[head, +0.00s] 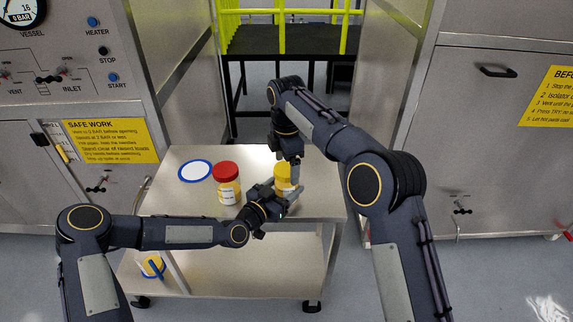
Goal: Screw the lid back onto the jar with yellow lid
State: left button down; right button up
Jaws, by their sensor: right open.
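The jar with yellow lid (283,185) stands on the upper top of the steel cart, partly hidden by both grippers. Its yellow lid (282,170) shows at the top of the jar; I cannot tell whether it is seated. My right gripper (294,172) points down at the lid's right side and is open. My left gripper (284,198) reaches in low from the left, at the front of the jar. Its fingers overlap the jar in view, so I cannot tell whether they grip it.
A red-lidded jar (227,184) stands left of the yellow one, close to my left gripper. A blue-rimmed white disc (195,171) lies on the cart top (180,202). A blue-and-yellow item (152,267) is on the lower shelf. Steel cabinets flank the cart.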

jog(key=shift+f, duration=0.4)
jog(key=c, duration=1)
jog(key=m, duration=0.6)
jog(key=shift+m, duration=0.3)
jog(key=m, duration=1.8)
jog(key=shift+m, duration=0.4)
jog(key=o, duration=1.1)
jog(key=shift+c, duration=0.2)
